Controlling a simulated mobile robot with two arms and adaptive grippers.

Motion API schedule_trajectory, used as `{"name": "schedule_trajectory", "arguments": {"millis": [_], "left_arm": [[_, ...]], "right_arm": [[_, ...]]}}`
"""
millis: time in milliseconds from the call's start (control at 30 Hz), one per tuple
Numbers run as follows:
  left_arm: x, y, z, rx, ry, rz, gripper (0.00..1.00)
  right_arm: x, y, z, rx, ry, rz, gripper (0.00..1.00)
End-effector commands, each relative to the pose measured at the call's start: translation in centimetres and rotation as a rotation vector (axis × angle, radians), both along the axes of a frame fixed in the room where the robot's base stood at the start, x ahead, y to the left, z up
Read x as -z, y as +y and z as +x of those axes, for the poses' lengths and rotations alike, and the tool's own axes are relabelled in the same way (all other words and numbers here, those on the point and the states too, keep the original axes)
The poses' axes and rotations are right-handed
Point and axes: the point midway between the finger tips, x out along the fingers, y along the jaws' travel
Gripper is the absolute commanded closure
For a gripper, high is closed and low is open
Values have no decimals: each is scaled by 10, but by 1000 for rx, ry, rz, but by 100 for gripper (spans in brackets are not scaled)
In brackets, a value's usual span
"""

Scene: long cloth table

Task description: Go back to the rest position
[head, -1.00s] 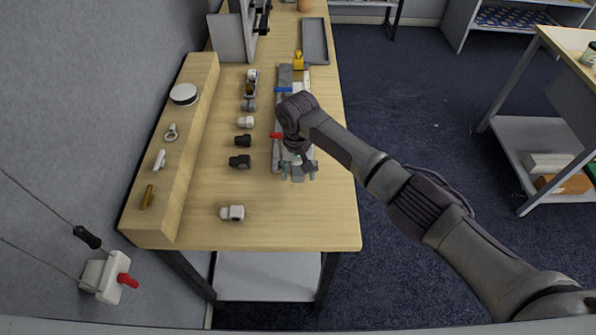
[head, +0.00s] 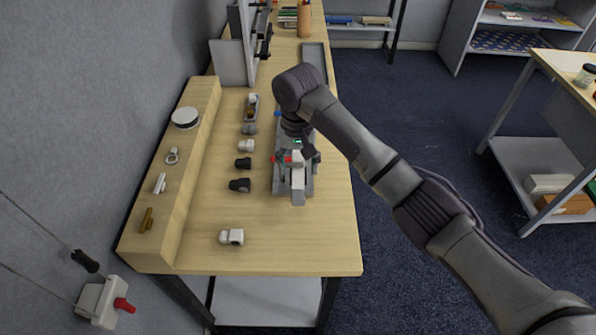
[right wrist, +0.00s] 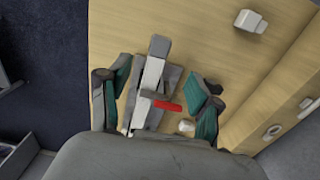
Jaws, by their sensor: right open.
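My right gripper (head: 297,158) is over the near end of a grey fixture (head: 279,188) on the wooden table. In the right wrist view, the gripper's (right wrist: 161,98) two teal-padded fingers are spread wide and hold nothing. The fixture's pale bar (right wrist: 152,80) and red handle (right wrist: 167,106) show in the gap between them, apart from both pads. In the head view, the red handle and a blue handle (head: 278,114) show beside the gripper, and the arm hides part of the fixture. My left gripper is not in view.
White and black fittings (head: 240,185) stand left of the fixture on the table (head: 330,235). A raised wooden ledge (head: 150,240) runs along the wall with small parts on it. A grey tray (head: 315,62) lies farther back. The near right table corner is clear.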

Motion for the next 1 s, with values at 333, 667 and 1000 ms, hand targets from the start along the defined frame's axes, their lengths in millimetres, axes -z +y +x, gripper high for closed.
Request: {"name": "schedule_trajectory", "arguments": {"millis": [333, 667, 1000], "left_arm": [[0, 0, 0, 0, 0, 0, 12], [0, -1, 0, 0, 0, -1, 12], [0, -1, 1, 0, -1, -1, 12]], "right_arm": [[0, 0, 0, -1, 0, 1, 36], [32, 6, -24, -60, 5, 65, 36], [120, -27, -135, -167, -109, 277, 36]]}}
